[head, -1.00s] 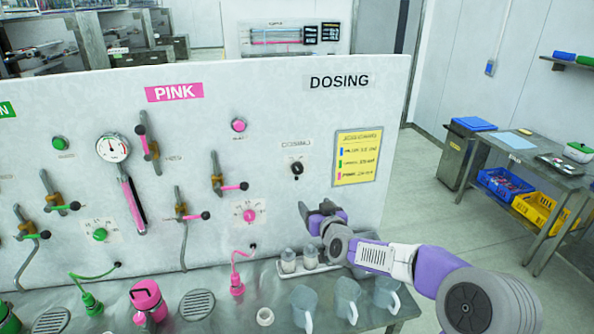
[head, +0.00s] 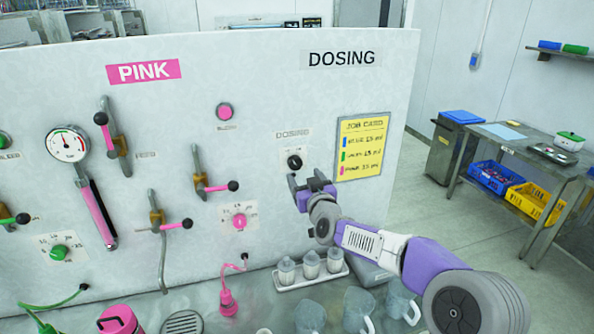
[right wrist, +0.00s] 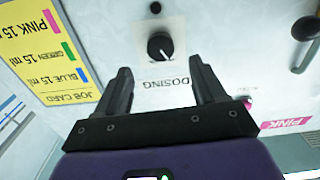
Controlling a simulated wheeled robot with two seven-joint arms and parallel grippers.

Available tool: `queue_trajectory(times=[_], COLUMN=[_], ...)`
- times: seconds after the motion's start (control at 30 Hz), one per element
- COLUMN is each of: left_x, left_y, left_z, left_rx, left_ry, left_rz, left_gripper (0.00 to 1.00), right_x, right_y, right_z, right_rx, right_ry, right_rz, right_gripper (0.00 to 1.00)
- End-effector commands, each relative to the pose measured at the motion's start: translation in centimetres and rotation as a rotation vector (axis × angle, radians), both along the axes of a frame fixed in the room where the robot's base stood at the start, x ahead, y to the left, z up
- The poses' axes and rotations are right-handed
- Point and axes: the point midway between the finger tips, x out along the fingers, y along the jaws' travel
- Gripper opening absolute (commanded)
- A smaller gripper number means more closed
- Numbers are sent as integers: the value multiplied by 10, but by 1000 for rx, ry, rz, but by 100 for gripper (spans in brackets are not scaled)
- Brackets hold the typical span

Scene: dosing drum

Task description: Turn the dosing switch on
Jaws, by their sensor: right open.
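The dosing switch (head: 294,162) is a black round knob on a white plate, under the DOSING label on the upright panel (head: 260,80). It also shows in the right wrist view (right wrist: 160,46), beyond and between my fingertips. My right gripper (head: 306,180) is open and empty just below the switch in the head view. In the right wrist view its two fingers (right wrist: 158,82) stand apart, with the switch still a little ahead of them and not touched. My left gripper is not in view.
A yellow job card (head: 361,148) is on the panel right of the switch. Pink-handled valves (head: 215,187) and a pink knob (head: 239,221) are to the left. Small bottles on a tray (head: 285,284) and several jugs (head: 362,308) stand on the bench below.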

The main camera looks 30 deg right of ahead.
Motion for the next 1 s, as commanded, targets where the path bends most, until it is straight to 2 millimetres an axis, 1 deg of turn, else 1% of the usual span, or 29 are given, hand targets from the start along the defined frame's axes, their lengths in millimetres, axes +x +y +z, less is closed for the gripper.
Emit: queue_trajectory(times=[0.03, 0.2, 0.4, 0.6, 0.83, 0.87, 1.0], left_x=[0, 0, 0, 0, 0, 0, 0], left_y=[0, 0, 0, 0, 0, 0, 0], left_z=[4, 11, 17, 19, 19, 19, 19], left_rx=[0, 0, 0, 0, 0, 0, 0], left_ry=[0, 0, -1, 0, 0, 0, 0], left_rz=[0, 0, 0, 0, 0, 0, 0], left_gripper=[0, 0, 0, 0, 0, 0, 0], right_x=[7, 30, 51, 60, 60, 60, 60], right_y=[-1, -6, -11, -14, -14, -14, -14], right_z=[1, 1, 1, 1, 0, 0, 0], right_rx=[5, 5, 2, 0, 0, 0, 0], right_ry=[0, 1, 2, 2, 2, 2, 2], right_rz=[3, 3, 2, 1, 1, 1, 1], right_gripper=[70, 70, 70, 70, 70, 68, 47])
